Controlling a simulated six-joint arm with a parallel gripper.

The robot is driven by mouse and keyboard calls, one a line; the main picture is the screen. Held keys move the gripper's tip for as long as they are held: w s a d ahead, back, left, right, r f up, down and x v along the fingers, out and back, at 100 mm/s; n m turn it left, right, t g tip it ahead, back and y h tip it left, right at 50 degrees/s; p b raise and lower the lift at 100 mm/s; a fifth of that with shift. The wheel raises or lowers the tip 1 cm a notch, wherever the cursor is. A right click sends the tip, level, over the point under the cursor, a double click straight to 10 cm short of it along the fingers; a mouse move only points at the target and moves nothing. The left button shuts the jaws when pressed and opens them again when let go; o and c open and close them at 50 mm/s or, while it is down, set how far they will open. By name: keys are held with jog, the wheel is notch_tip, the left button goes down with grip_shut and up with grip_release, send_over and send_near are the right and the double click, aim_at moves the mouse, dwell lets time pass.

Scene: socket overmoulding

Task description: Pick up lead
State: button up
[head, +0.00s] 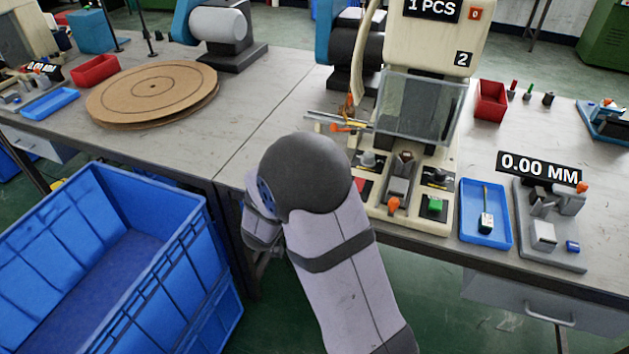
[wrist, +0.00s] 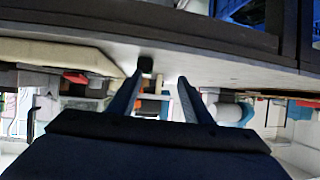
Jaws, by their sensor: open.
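My gripper (wrist: 160,77) is open, with its two dark fingers apart in the wrist view. I see nothing held between them. In the head view, my arm hides the gripper. Several thin rods or leads, one with an orange end (head: 345,127), lie on the bench left of the machine. A small white and dark piece with a thin yellowish stem (head: 486,222) lies in a blue tray (head: 468,236). I cannot tell for sure which of these is the lead.
The cream moulding machine (head: 456,40) with a clear guard (head: 418,105) stands on the bench. A gauge fixture (head: 566,256) is at the right. A round wooden board (head: 153,90) lies at the left. A large blue crate (head: 197,215) stands on the floor. The bench (head: 262,125) between is mostly clear.

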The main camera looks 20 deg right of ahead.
jog(key=shift+s+d+r+m+h, duration=0.1)
jog(key=shift+s+d+m+h, duration=0.15)
jog(key=shift+d+h, duration=0.25)
jog(key=shift+s+d+r+m+h, duration=0.1)
jog(key=shift+s+d+m+h, duration=0.15)
jog(key=shift+d, duration=0.3)
jog(key=shift+x, duration=3.7)
jog(key=shift+c, duration=0.3)
jog(key=c, duration=1.1)
